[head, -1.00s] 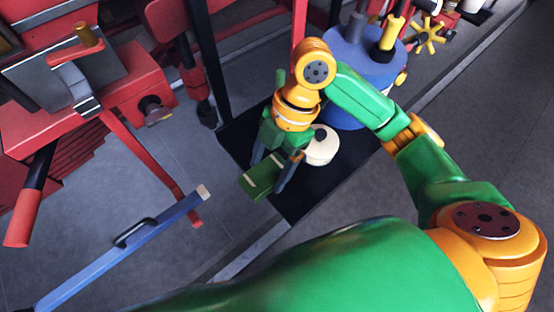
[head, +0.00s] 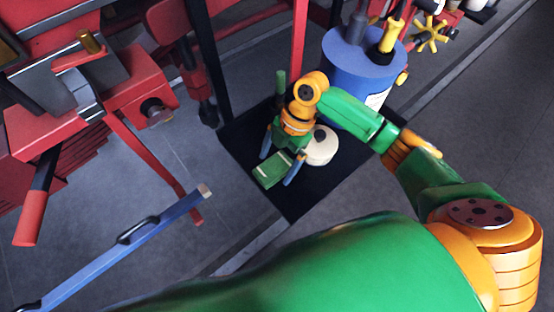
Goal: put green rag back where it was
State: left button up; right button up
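The green rag (head: 270,172), a folded green block with a pale stripe, is at the near part of a black mat (head: 300,203). My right gripper (head: 280,168) points down over it, with one finger on each side of the rag. The fingers look closed on its edges. I cannot tell whether the rag's underside touches the mat. My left gripper is not in view.
A round cream object (head: 321,148) stands on the mat just right of my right gripper. A blue drum (head: 362,70) stands behind. A dark green upright piece (head: 281,88) is behind the gripper. Red machinery (head: 90,120) and a blue bar (head: 125,245) are at left.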

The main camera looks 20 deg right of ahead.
jog(key=shift+r, duration=0.1)
jog(key=b+v, duration=0.2)
jog(key=v, duration=1)
jog(key=shift+a, duration=0.1)
